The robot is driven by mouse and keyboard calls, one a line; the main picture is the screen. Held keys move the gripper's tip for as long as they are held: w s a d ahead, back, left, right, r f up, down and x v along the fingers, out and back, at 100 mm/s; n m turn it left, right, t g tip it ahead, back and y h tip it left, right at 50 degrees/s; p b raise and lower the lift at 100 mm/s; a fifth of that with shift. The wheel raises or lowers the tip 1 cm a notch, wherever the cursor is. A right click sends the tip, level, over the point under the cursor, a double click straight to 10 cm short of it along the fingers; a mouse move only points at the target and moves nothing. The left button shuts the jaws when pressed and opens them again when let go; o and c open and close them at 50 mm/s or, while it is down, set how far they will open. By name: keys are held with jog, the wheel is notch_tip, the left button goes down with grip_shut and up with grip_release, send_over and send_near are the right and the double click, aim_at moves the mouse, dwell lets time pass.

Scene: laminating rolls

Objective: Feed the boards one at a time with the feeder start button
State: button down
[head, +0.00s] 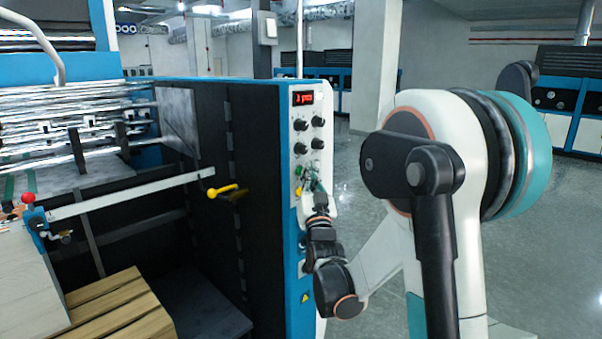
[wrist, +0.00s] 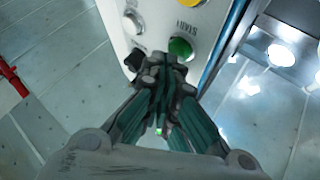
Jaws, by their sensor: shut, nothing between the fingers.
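The control panel (head: 309,130) is a pale strip on the blue-edged machine cabinet, with a red lit display (head: 303,98) above several black knobs. In the wrist view a green button (wrist: 181,47) sits by an upside-down START label. My gripper (wrist: 163,66) is shut and empty, its fingertips just in front of the panel beside the green button; whether they touch it I cannot tell. In the head view my gripper (head: 314,184) is at the panel's middle, partly covering the buttons. A pale stack that looks like boards (head: 28,285) stands at the lower left.
A yellow button (wrist: 189,4), a silver button (wrist: 133,20) and a black knob (wrist: 133,59) are close to my fingertips. A yellow-handled lever (head: 227,190) sticks out from the machine. Wooden slats (head: 122,306) lie beside the stack. Grey floor is open behind my arm.

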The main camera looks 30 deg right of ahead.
jog(key=shift+s+d, duration=0.1)
jog(key=shift+s, duration=0.3)
